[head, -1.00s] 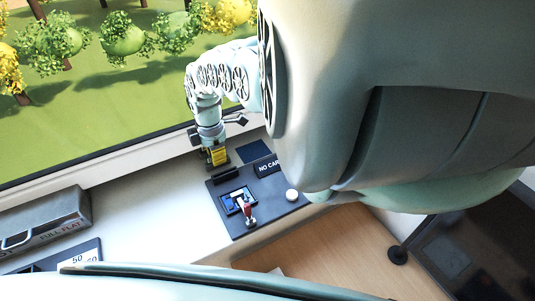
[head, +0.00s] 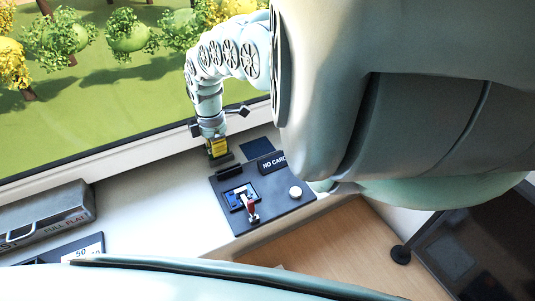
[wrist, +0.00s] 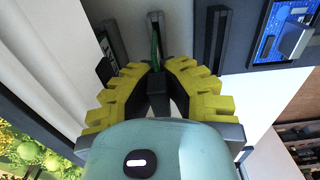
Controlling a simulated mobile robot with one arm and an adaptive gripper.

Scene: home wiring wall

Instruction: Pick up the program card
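A thin green edge, which I take to be the program card (wrist: 155,50), stands edge-on in a grey slotted holder (wrist: 154,22) in the wrist view. Its faces cannot be seen. My gripper (wrist: 157,80) has its yellow fingers drawn together, with the dark tips close on either side of the card's near end. In the head view my gripper (head: 219,153) points down at the white ledge, just behind the dark control panel (head: 264,212). The card cannot be made out there.
The panel bears a black slot bar (head: 229,171), a "NO CARD" display (head: 273,162), a red-handled lever (head: 252,210) and a white knob (head: 295,192). A dark blue square (head: 257,148) lies behind it. A grey case (head: 45,218) stands at left. The white ledge (head: 150,205) between is clear.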

